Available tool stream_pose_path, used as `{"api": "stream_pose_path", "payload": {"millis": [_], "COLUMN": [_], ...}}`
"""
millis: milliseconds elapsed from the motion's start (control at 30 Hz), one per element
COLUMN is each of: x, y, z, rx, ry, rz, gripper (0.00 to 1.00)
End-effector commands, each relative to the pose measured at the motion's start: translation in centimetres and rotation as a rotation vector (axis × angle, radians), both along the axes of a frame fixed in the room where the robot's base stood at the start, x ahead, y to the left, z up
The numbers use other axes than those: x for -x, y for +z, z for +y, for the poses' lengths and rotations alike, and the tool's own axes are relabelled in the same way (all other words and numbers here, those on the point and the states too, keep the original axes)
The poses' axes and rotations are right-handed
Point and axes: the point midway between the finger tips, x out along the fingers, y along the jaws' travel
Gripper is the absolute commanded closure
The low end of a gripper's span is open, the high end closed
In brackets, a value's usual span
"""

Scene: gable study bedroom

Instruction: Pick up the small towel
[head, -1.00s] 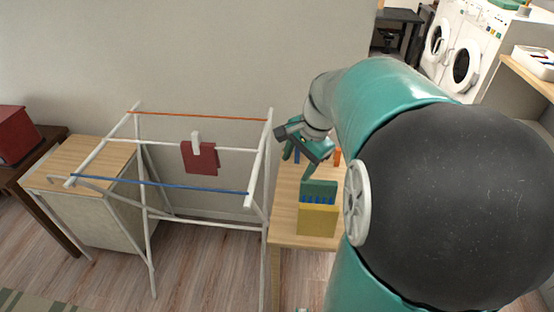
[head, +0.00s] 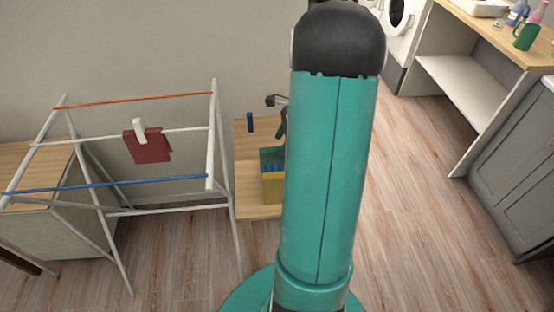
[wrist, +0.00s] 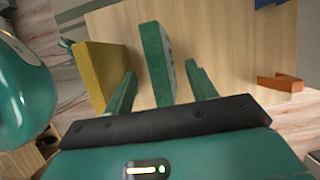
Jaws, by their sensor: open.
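A dark red cloth (head: 152,150) hangs on the white drying rack in the head view, with a white clip (head: 139,131) over it. A green slab (wrist: 154,45) and a yellow slab (wrist: 103,70) stand on edge on the small wooden table. They also show in the head view as a green piece (head: 271,155) behind a yellow one (head: 273,188), with blue bits between. I cannot tell which of these is the small towel. My gripper (wrist: 160,69) is open, one finger on each side of the green slab; contact is unclear. In the head view my arm mostly hides it.
The drying rack (head: 211,130) stands left of the small table (head: 249,205). A blue block (head: 250,122) and an orange piece (wrist: 280,82) are on that table. A counter (head: 500,40) stands at right. Floor (head: 410,220) is clear before it.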

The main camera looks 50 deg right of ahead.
Motion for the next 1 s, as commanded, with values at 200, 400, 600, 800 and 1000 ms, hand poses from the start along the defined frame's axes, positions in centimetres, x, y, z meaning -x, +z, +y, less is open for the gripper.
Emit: {"api": "stream_pose_path", "payload": {"millis": [200, 400, 600, 800, 1000], "x": [-0.4, -1.2, -1.6, -1.6, -1.6], "y": [-1.7, -4.6, -5.4, -5.3, -5.5], "z": [0.5, 1.3, 1.6, 1.5, 1.5], "rx": [-0.001, 0.001, 0.002, 0.002, 0.002], "ry": [-0.001, 0.0, 0.0, 0.0, -0.001], "rz": [0.001, 0.001, -0.001, -0.001, -0.001], "gripper": [0.44, 0.44, 0.44, 0.44, 0.44]}}
